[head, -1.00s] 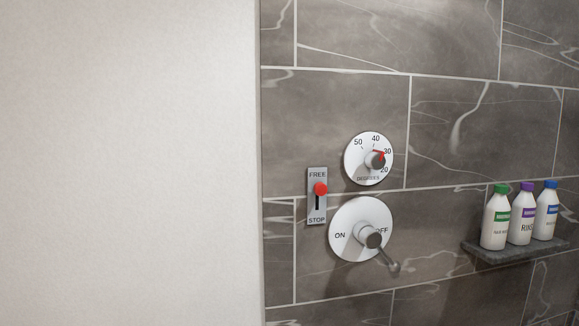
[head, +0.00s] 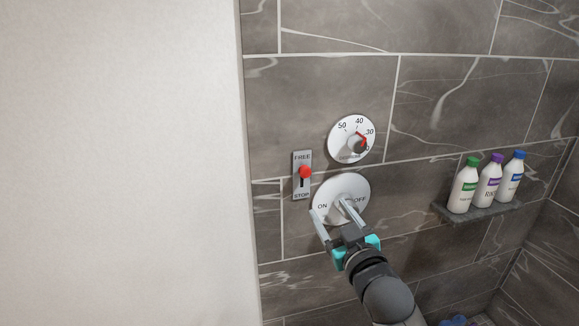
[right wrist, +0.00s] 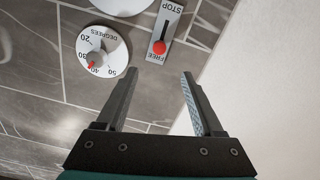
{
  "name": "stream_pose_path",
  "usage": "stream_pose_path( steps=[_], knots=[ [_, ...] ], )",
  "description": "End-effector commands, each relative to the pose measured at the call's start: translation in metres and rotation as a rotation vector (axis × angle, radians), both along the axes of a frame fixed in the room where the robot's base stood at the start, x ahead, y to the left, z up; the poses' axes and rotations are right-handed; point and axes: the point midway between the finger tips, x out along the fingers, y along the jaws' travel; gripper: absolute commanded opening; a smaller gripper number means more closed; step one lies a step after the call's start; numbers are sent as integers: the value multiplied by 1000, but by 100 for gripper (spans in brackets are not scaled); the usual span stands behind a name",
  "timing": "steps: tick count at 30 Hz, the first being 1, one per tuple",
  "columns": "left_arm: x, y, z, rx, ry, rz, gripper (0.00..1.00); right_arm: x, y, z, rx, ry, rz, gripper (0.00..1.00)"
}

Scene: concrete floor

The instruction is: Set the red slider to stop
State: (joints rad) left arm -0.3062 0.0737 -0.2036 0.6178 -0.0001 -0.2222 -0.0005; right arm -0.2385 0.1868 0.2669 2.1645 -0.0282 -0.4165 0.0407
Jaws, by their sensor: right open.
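The red slider knob (head: 305,172) sits in the upper part of the slot on a grey plate (head: 302,188) marked FREE at the top and STOP at the bottom. The knob is nearer FREE. In the right wrist view the red knob (right wrist: 159,47) appears upside down, beyond the fingertips. My right gripper (head: 331,209) is open, in front of the ON/OFF dial, to the lower right of the slider plate. Its fingers (right wrist: 158,72) hold nothing in the right wrist view and look apart from the knob. My left gripper is not in view.
The round ON/OFF dial (head: 350,186) is partly hidden behind my right gripper. A temperature dial (head: 345,128) is above it. Three bottles stand on a dark shelf (head: 476,212) at right. A pale wall (head: 120,160) borders the tiles at left.

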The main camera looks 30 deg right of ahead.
Motion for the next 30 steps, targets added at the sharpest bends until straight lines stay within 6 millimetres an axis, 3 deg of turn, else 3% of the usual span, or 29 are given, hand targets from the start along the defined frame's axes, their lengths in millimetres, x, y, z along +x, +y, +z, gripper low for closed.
stream_pose_path(
  steps=[8,30],
  knots=[
    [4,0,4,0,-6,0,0,21,-5,5,-2,-8,-1,69],
    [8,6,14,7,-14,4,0,125,-30,5,-1,-6,-1,69]
  ],
)
